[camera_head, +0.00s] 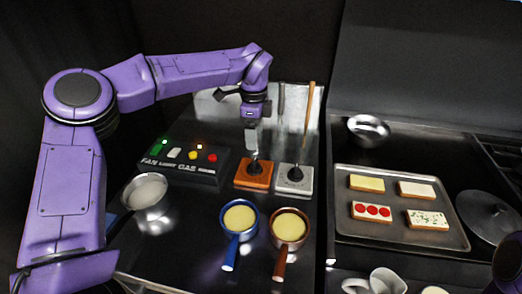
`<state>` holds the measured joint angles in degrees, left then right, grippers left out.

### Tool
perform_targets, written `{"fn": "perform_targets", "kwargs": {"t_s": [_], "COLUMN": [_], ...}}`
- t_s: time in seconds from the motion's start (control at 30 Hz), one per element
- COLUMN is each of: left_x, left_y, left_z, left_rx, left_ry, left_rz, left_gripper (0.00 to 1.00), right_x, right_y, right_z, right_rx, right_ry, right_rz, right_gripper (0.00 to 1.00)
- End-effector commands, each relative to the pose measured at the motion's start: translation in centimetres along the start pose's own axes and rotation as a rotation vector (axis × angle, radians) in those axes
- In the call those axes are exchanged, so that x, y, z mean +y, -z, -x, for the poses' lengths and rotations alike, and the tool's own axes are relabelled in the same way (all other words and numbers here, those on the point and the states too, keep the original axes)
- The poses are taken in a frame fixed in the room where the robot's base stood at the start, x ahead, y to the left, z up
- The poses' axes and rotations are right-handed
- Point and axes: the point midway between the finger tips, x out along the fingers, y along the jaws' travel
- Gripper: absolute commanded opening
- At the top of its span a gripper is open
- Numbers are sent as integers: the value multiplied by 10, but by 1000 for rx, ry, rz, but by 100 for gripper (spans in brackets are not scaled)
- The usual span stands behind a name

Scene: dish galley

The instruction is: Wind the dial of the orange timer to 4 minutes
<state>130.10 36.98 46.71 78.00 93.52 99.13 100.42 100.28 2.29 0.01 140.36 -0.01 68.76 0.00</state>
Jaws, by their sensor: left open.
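The orange timer (253,176) sits on the dark counter near the middle of the head view, with a black dial (254,167) on top. My left gripper (253,152) points down right above that dial, and its fingers reach close to it. The jaws are open; whether they touch the dial is too small to tell. The dial's reading cannot be made out. A white timer (295,180) of the same shape stands just to the right of the orange one. My right gripper is not in view.
A black switch box (185,163) with coloured buttons stands left of the timers. A blue pan (241,219) and a copper pan (290,228) stand in front. A metal bowl (145,191) is at left. A tray (345,228) of topped bread slices lies right.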

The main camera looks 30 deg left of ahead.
Motion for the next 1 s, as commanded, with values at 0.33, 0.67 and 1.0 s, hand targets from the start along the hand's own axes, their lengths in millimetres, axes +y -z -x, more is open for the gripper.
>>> {"fn": "perform_targets", "kwargs": {"t_s": [0.33, 0.67, 1.0], "left_x": [2, 1, 1], "left_y": [-4, -3, -3], "left_z": [-57, -103, -105], "left_rx": [-2, 0, 0], "left_ry": [-7, 0, 0], "left_rz": [6, 5, 5], "left_gripper": [72, 72, 40], "right_x": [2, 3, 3], "right_y": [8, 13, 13], "right_z": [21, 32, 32], "right_rx": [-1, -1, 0], "right_ry": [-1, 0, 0], "right_rz": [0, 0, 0], "right_gripper": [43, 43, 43]}}
